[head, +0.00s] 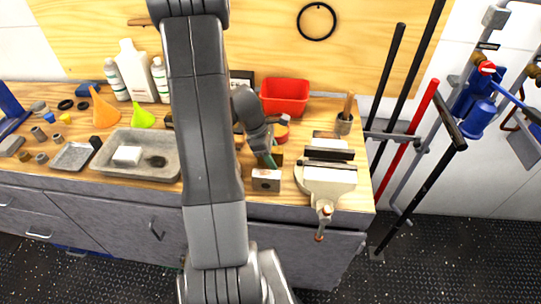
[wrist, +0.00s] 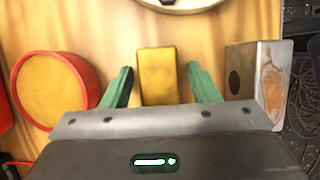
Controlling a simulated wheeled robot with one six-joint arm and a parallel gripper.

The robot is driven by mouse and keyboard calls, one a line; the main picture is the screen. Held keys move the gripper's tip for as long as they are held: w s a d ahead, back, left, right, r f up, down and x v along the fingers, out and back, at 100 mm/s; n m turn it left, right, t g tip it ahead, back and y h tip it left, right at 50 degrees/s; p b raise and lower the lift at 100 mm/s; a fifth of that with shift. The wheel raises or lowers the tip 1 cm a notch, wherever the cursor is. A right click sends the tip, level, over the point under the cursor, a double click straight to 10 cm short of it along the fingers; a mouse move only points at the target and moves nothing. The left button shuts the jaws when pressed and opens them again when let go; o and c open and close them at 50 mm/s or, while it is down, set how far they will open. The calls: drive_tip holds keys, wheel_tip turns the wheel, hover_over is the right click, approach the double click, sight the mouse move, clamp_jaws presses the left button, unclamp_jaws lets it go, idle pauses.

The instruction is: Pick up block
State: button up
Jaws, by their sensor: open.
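A yellow-brown, brass-coloured block (wrist: 157,75) stands on the wooden bench top, between and a little beyond the two green fingers in the wrist view. My gripper (wrist: 162,85) is open, with one finger on each side of the block and a visible gap on both sides. In the head view the block (head: 277,156) shows only partly beside my gripper (head: 268,160), low over the bench. A grey metal block with a dark hole (wrist: 258,80) stands just right of the right finger in the wrist view, and it also shows in the head view (head: 266,180).
A red-rimmed yellow round thing (wrist: 52,90) lies left of the fingers. A vise (head: 328,181) stands to the right on the bench. A red bin (head: 285,95) is behind, and a grey tray (head: 112,172) is left. My arm hides the bench's middle.

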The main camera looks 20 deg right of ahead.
drive_tip(key=shift+c, duration=0.4)
clamp_jaws()
